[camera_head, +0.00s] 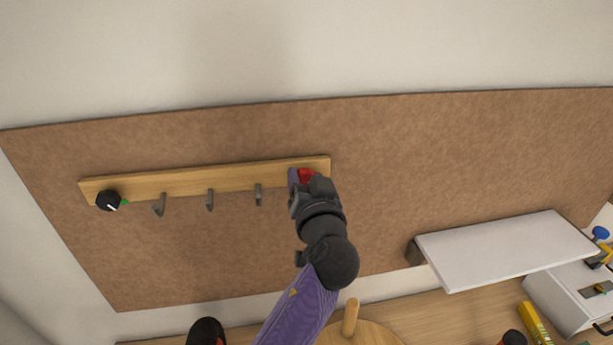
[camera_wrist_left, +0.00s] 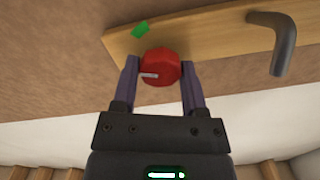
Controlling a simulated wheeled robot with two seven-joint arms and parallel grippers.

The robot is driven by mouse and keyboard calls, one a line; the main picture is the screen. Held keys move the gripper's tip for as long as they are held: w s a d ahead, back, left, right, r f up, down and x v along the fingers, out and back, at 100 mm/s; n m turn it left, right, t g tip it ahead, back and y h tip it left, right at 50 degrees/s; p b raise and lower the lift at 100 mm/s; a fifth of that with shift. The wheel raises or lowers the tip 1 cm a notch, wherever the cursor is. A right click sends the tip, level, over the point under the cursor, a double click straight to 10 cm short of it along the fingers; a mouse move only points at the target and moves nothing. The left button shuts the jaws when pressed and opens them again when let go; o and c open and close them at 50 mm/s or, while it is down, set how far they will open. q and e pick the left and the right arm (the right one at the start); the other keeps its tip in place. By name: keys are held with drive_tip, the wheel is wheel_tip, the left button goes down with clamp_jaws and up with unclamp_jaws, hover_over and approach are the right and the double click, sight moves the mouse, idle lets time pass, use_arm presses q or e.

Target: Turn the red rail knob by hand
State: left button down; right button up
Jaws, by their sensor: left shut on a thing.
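The red rail knob (camera_wrist_left: 160,66) sits at the end of the wooden rail (camera_head: 200,182), with a pale pointer line on its face. In the head view the red knob (camera_head: 306,175) is at the rail's right end, partly hidden by my left gripper (camera_head: 299,177). In the left wrist view my left gripper (camera_wrist_left: 160,82) has one finger on each side of the knob and is shut on it. A green mark (camera_wrist_left: 140,29) is on the rail beside the knob. My right gripper is not in view.
A black knob (camera_head: 108,201) is at the rail's left end. Several grey hooks (camera_head: 210,200) hang between the knobs. A white shelf (camera_head: 505,250) and a white box (camera_head: 570,298) are at the right. The brown board below the rail is mostly clear.

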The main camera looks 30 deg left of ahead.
use_arm(q)
drive_tip(key=m+p, duration=0.1)
drive_tip(key=m, duration=0.2)
drive_tip(key=shift+r+m, duration=0.1)
drive_tip(key=shift+m, duration=0.2)
drive_tip(key=shift+m+p, duration=0.65)
drive_tip(key=shift+m, duration=0.85)
drive_tip(key=shift+c, duration=0.8)
unclamp_jaws()
drive_tip(key=shift+w, duration=0.1)
drive_tip(key=shift+f, duration=0.2)
